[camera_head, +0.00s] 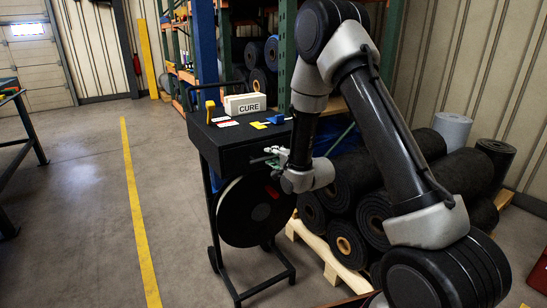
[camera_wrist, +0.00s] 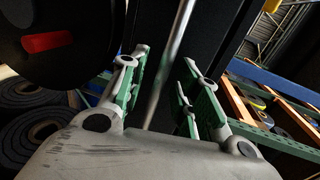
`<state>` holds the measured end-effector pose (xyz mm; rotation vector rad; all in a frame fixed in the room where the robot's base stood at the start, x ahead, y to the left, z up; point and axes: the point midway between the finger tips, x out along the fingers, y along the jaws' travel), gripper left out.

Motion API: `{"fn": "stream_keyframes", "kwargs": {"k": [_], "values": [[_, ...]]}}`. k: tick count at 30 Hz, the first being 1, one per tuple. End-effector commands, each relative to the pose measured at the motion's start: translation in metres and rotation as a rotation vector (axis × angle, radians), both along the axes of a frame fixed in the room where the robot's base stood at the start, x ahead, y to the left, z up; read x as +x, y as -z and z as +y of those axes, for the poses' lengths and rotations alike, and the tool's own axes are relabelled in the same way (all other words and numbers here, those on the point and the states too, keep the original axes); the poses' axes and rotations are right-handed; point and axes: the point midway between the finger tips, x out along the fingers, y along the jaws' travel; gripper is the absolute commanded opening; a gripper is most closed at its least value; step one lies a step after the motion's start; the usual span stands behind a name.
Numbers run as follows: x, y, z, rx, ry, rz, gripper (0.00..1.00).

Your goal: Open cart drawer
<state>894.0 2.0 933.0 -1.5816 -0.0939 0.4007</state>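The black cart (camera_head: 212,134) stands left of my arm in the head view. Its drawer front (camera_head: 243,163) sits just under the top and looks closed. My gripper (camera_head: 275,157) is at the drawer front. In the wrist view my gripper (camera_wrist: 166,60) has its two green-padded fingers apart. The drawer's thin metal handle bar (camera_wrist: 183,32) runs between them, with a visible gap on each side. In the head view the gripper and wrist hide part of the handle and the drawer's right side.
A black reel (camera_head: 240,215) hangs below the drawer. Dark rolls (camera_head: 345,180) on a pallet (camera_head: 325,250) crowd the right. Floor left of the cart is open.

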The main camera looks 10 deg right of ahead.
Motion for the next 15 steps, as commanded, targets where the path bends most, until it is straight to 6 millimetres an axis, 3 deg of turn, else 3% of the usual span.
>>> {"fn": "stream_keyframes", "kwargs": {"k": [10, 15], "values": [[0.0052, 0.0014, 0.0017, 0.000, 0.000, 0.001, 0.30], [0.0050, 0.0012, 0.0015, 0.000, 0.001, 0.001, 0.00]]}}
